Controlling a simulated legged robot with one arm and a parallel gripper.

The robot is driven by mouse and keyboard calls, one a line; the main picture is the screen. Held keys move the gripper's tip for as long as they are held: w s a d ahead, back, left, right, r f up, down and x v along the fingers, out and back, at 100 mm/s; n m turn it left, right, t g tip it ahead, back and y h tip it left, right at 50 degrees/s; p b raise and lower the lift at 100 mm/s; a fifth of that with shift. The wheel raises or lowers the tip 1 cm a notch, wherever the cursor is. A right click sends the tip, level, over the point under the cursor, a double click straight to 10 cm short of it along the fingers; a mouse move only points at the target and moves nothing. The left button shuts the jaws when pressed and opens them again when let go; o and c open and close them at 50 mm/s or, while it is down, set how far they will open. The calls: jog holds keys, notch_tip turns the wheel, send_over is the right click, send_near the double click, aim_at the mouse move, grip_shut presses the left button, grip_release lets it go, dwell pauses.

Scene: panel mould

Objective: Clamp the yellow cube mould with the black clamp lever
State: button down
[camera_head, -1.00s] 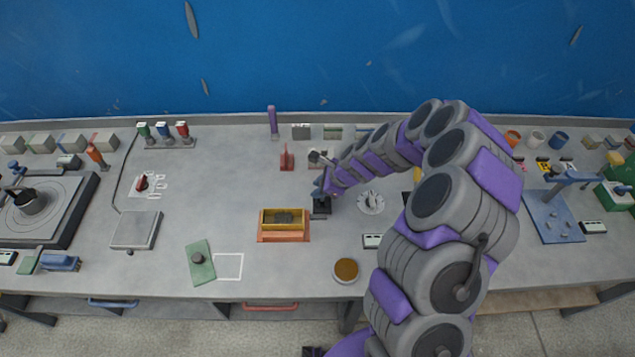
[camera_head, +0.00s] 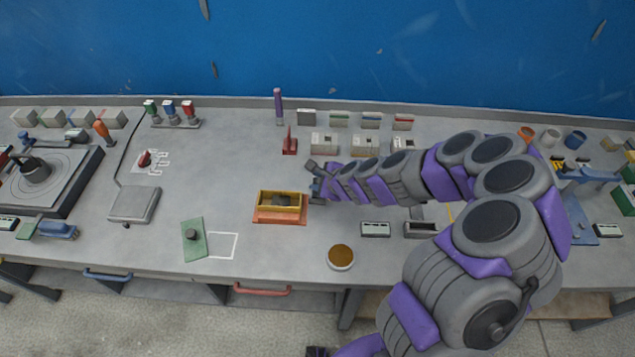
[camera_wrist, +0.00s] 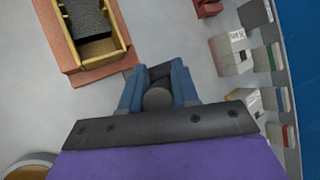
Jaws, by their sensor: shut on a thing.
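The yellow cube mould (camera_head: 262,209) sits on an orange base (camera_head: 280,217) near the bench's middle. It also shows at the top left of the wrist view (camera_wrist: 118,28), with rough dark grey material inside and a gap at its near end. My gripper (camera_head: 317,187) is low over the bench, just right of the mould and apart from it. In the wrist view my gripper's blue fingers (camera_wrist: 158,90) are shut on the black clamp lever (camera_wrist: 157,98), whose round end shows between them. The fingers and arm hide most of the clamp in the head view.
A red stand (camera_head: 289,145) and grey boxes (camera_head: 324,143) are behind my gripper. A round brown-topped dish (camera_head: 341,257) is at the front. A green plate (camera_head: 193,240) lies left of the mould. The bench between the mould and the grey scale (camera_head: 134,204) is clear.

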jog(key=shift+d+f, duration=0.15)
jog(key=c, duration=1.3)
grip_release()
jog(key=o, duration=0.4)
jog(key=shift+d, duration=0.3)
jog(key=shift+s+a+r, duration=0.15)
jog(key=shift+a+r, duration=0.1)
jog(key=shift+r, duration=0.1)
jog(key=shift+s+d+r, duration=0.1)
jog(key=shift+s+r, duration=0.1)
jog(key=shift+r, duration=0.1)
jog(key=shift+d+f+v, duration=0.1)
jog(key=shift+d+v, duration=0.1)
jog(key=shift+v, duration=2.55)
jog(key=shift+d+f+v, duration=0.1)
jog(key=shift+d+v, duration=0.05)
jog(key=shift+v, duration=2.55)
jog(key=shift+d+f+v, duration=0.1)
jog(key=shift+d+v, duration=0.1)
jog(key=shift+v, duration=2.55)
jog(key=shift+a, duration=0.1)
